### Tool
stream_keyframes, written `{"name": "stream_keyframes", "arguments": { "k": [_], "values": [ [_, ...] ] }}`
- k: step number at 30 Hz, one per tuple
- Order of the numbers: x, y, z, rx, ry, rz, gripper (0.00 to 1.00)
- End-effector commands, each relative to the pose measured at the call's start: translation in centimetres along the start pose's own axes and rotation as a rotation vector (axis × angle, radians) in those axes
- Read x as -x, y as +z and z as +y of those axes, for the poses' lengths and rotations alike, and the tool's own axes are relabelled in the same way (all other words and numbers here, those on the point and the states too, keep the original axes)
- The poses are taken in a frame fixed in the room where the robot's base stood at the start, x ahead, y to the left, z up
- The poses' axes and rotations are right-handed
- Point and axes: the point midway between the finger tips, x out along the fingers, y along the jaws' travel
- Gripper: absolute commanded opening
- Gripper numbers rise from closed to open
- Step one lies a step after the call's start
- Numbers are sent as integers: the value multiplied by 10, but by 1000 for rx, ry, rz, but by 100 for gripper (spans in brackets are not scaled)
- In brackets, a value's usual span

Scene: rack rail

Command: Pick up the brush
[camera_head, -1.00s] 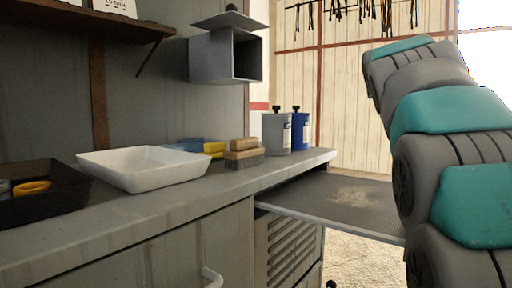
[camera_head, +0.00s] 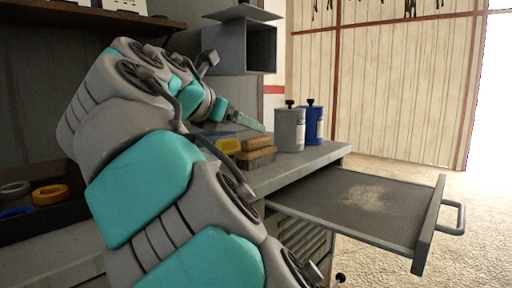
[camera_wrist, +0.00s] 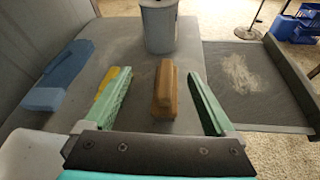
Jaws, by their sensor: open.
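The brush (camera_head: 256,154) has a wooden body with grey bristles below and sits on the grey counter near its right end. In the wrist view the brush (camera_wrist: 165,90) stands between the two green fingers of my gripper (camera_wrist: 163,100), nearer the right one, apart from both. My gripper (camera_head: 247,122) is open and empty; in the head view it is above and behind the brush. One finger shows clearly there, the other is hidden.
A yellow item (camera_head: 228,145) and a blue item (camera_wrist: 65,72) lie left of the brush. A grey canister (camera_head: 290,128) and a blue canister (camera_head: 315,122) stand behind it. A drawer (camera_head: 385,205) with a dusty patch is pulled out at the right. A metal box (camera_head: 245,45) hangs above.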

Motion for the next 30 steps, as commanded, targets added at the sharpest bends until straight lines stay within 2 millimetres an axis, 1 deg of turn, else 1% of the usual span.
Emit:
{"name": "stream_keyframes", "arguments": {
  "k": [1, 3, 6, 12, 17, 22, 24, 27, 30],
  "values": [
    [-2, -11, -1, 51, -36, 9, 90],
    [-4, -22, -3, 102, -71, 15, 90],
    [-11, -28, -7, 129, -95, 20, 90],
    [-32, -30, -10, 128, -97, 22, 90],
    [-42, -32, -12, 126, -93, 20, 90],
    [-66, -40, -20, 126, -98, 23, 90],
    [-76, -38, -19, 125, -95, 22, 90],
    [-83, -37, -19, 125, -92, 21, 90],
    [-83, -37, -19, 125, -91, 20, 90]
  ]
}}
